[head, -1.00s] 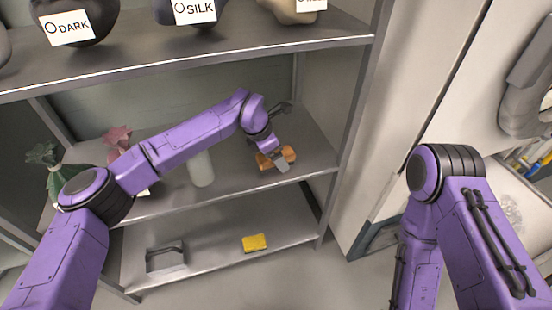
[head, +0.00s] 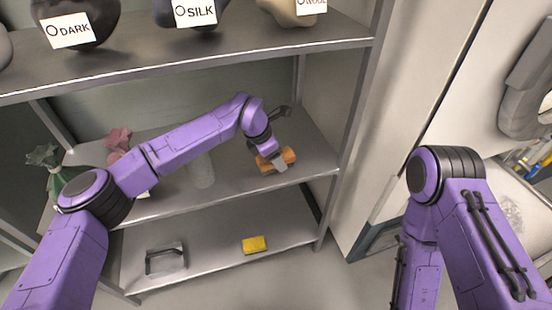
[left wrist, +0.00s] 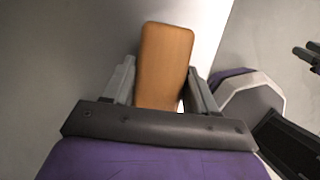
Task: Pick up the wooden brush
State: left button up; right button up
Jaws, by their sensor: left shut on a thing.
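The wooden brush (head: 289,155) is an orange-brown block at the right part of the middle shelf in the head view. My left gripper (head: 279,163) is over it and shut on it, with a grey finger in front of its near side. In the left wrist view the brush (left wrist: 163,65) stands out between the two grey fingers (left wrist: 160,90). Whether the brush touches the shelf cannot be told. My right gripper is not in view; only my right arm shows at the right.
The lower shelf holds a yellow block (head: 254,244) and a dark frame (head: 165,258). The upper shelf with labelled bags hangs above my left arm.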

pick_arm(q)
notch_tip(320, 180, up, 4)
jog(key=shift+r, duration=0.15)
jog(key=s+d, duration=0.2)
jog(key=s, duration=0.6)
jog(key=s+d, duration=0.3)
jog(key=s, duration=0.6)
jog(key=shift+d, duration=0.3)
jog(key=shift+s, duration=0.1)
